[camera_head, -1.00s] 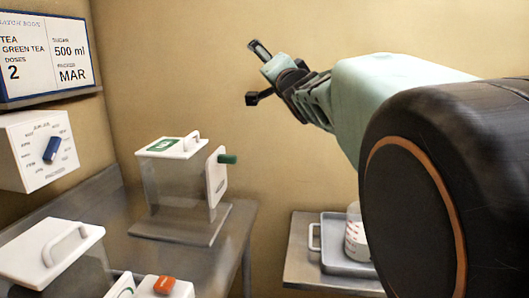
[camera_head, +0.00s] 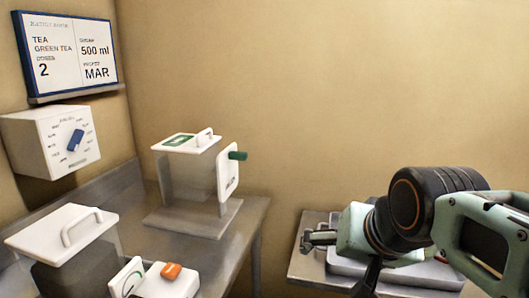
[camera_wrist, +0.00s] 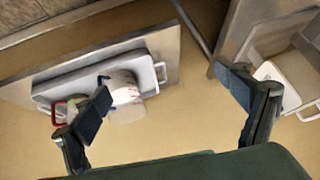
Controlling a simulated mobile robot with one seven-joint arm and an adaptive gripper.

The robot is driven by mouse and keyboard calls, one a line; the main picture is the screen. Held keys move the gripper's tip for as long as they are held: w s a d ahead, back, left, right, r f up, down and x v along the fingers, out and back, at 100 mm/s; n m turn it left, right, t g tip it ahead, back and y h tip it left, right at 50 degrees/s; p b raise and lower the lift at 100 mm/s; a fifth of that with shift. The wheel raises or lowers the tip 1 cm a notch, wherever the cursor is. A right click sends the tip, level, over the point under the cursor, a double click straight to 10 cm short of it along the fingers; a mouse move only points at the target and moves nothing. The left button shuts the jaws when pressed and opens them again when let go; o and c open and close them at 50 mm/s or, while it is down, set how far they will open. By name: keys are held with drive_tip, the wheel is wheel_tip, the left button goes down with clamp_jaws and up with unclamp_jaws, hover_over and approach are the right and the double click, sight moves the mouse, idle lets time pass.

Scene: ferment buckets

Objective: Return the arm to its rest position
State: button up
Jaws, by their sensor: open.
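My gripper (camera_head: 318,238) is in the right half of the head view, in front of the side shelf and pointing left. In the wrist view my gripper (camera_wrist: 167,102) has its two dark fingers wide apart with nothing between them that it holds. My arm covers much of the tray (camera_head: 345,266) in the head view. The wrist view shows the tray (camera_wrist: 60,88) with a white jug (camera_wrist: 123,88) with red marks at it. One finger overlaps the picture of the tray's contents; I cannot tell the distance.
On the left bench stand a clear bucket with a white lid (camera_head: 190,141) and green tap, a dark-filled bucket (camera_head: 75,262), and a white box with an orange knob (camera_head: 170,280). A dial box (camera_head: 55,140) and a recipe board (camera_head: 68,50) hang on the wall. The upper middle is free.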

drive_tip(key=s+f+n+g+p, duration=0.2)
drive_tip(key=s+f, duration=0.2)
drive_tip(key=s, duration=0.5)
wheel_tip(320, 180, up, 20)
drive_tip(key=p, duration=1.8)
drive_tip(key=shift+a+f+h+p, duration=0.15)
drive_tip(key=shift+a+h+p, duration=0.15)
drive_tip(key=shift+p, duration=0.1)
drive_tip(key=shift+w, duration=0.1)
